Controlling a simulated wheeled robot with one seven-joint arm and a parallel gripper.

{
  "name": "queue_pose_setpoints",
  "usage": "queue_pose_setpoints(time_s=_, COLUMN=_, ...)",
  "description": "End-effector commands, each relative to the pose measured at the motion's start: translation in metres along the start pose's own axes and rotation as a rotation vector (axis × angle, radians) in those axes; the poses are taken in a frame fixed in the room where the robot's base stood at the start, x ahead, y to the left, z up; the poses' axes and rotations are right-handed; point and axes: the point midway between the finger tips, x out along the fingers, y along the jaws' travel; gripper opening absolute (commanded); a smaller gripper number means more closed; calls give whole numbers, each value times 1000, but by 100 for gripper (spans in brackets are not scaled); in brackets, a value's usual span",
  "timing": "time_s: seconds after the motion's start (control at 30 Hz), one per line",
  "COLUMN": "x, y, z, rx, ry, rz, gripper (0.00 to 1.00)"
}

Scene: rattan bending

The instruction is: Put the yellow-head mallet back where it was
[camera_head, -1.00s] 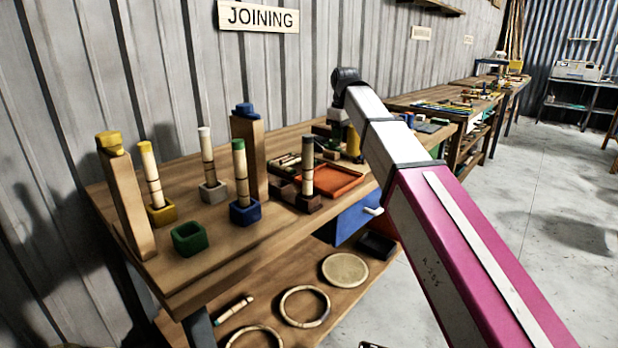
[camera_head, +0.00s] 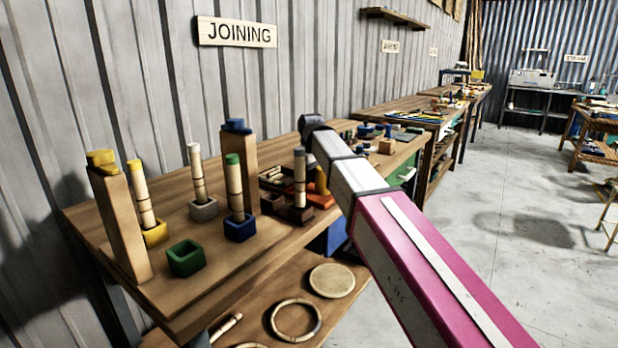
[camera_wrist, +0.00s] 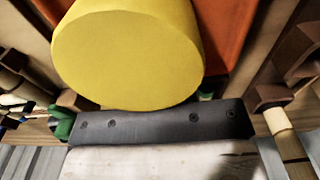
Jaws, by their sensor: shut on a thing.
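The yellow mallet head (camera_wrist: 128,52) fills the upper middle of the wrist view as a large yellow cylinder, very close to the camera. My gripper (camera_wrist: 155,122) shows below it as a dark bar with bolts and is shut on the mallet. The mallet's handle and the grip itself are hidden. An orange-red tray (camera_wrist: 228,35) lies behind the head in the wrist view. In the head view the tray (camera_head: 321,201) is mostly covered by my arm. A yellow-orange shape (camera_head: 322,182) shows above it; I cannot tell if it is the mallet head.
The joining bench (camera_head: 150,285) carries yellow (camera_head: 155,234), white, blue (camera_head: 239,228) and green (camera_head: 186,258) sockets, most with upright rods. Two tall wooden posts (camera_head: 121,225) stand there. A rattan ring (camera_head: 297,320) and a round disc (camera_head: 332,281) lie on the lower shelf.

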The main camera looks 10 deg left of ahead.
Motion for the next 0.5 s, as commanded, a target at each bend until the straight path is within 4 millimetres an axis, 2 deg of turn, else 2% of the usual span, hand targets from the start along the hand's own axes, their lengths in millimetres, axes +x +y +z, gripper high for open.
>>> queue_pose_setpoints(time_s=0.17, x=3, y=0, z=0, rx=0, ry=-1, rz=0, gripper=0)
queue_pose_setpoints(time_s=0.2, x=3, y=0, z=0, rx=0, ry=-1, rz=0, gripper=38)
queue_pose_setpoints(time_s=0.23, x=2, y=0, z=0, rx=0, ry=-1, rz=0, gripper=48)
queue_pose_setpoints(time_s=0.27, x=2, y=0, z=0, rx=0, ry=0, rz=0, gripper=51)
queue_pose_setpoints(time_s=0.5, x=2, y=0, z=0, rx=0, ry=0, rz=0, gripper=51)
